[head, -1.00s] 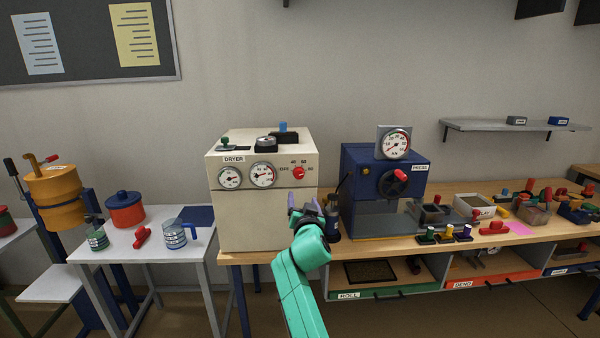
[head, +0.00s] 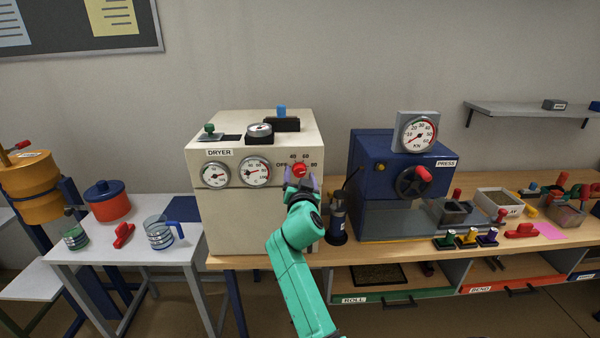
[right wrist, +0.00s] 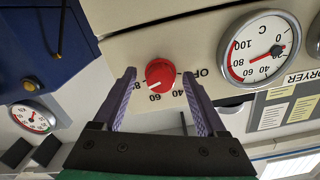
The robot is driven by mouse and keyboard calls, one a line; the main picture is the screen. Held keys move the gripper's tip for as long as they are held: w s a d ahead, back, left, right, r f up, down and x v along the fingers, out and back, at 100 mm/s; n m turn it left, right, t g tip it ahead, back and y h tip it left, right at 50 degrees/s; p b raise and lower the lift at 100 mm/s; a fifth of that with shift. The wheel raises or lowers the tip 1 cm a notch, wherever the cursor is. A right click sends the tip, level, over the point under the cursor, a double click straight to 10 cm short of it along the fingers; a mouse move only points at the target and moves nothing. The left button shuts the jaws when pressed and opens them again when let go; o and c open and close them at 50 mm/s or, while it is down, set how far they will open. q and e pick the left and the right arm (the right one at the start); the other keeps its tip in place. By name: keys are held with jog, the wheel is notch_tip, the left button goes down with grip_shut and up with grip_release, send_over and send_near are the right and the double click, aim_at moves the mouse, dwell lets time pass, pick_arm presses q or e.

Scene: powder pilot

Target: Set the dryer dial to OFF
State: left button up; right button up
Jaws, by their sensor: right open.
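The cream dryer (head: 225,215) stands on the wooden bench. Its red dial (head: 300,169) is at the right of its front, beside the printed OFF, 40, 60 and 80 marks. In the right wrist view, seen upside down, the red dial (right wrist: 160,72) has a white pointer line that appears to lie between 60 and 80. My right gripper (head: 301,183) is open just in front of and below the dial. Its fingers (right wrist: 159,76) flank the dial with visible gaps on both sides. The left gripper is not in view.
Two round gauges (head: 256,172) are left of the dial. A dark hand tool (head: 337,218) stands right of my arm, close to the blue press (head: 385,200). A white side table (head: 90,243) holds a red pot and a clear jug (head: 158,233).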

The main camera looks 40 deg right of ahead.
jog(key=shift+s+a+r, duration=0.1)
jog(key=shift+s+a, duration=0.05)
jog(key=shift+s, duration=0.05)
jog(key=shift+s+a+r, duration=0.1)
jog(key=c, duration=0.5)
grip_shut()
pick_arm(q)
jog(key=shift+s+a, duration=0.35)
